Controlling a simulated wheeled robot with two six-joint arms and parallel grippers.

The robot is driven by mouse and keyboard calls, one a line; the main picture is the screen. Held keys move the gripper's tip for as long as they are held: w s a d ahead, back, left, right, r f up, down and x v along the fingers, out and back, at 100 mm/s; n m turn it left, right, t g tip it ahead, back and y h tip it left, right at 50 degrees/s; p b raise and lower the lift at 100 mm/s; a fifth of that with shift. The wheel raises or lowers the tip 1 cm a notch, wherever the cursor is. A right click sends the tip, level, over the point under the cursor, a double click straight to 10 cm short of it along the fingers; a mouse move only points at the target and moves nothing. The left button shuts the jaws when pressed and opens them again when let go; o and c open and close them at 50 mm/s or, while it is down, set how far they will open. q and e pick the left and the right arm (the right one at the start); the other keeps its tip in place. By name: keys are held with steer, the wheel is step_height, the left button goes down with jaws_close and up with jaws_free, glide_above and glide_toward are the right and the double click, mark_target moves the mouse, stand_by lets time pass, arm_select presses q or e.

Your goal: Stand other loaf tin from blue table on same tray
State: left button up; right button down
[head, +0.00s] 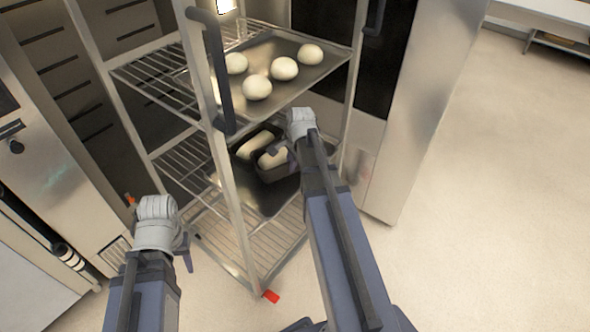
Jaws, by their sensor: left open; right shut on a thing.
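A dark loaf tin (276,176) with pale dough in it is in the jaws of my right gripper (291,157), which is shut on it. It is over the dark tray (248,195) on the rack's lower level; I cannot tell whether it touches the tray. Another loaf tin with pale dough (256,143) stands on that tray just behind and left of it. My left gripper (184,252) is open and empty, outside the rack at lower left. No blue table is in view.
The wire rack (226,190) has upright posts close to my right arm. An upper tray (318,72) with several dough balls sits above the tins. Steel ovens (430,90) stand behind and beside the rack. The floor (490,220) at right is clear.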

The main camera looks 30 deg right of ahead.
steer(key=shift+d, duration=0.25)
steer(key=shift+d, duration=0.2)
steer(key=f+b, duration=0.3)
steer(key=shift+d+f+b, duration=0.3)
steer(key=shift+f+b, duration=0.1)
steer(key=shift+r, duration=0.15)
steer(key=c, duration=0.9)
jaws_free()
steer(key=p+v, duration=0.7)
steer(key=shift+s+r, duration=0.1)
steer(key=shift+r, duration=0.15)
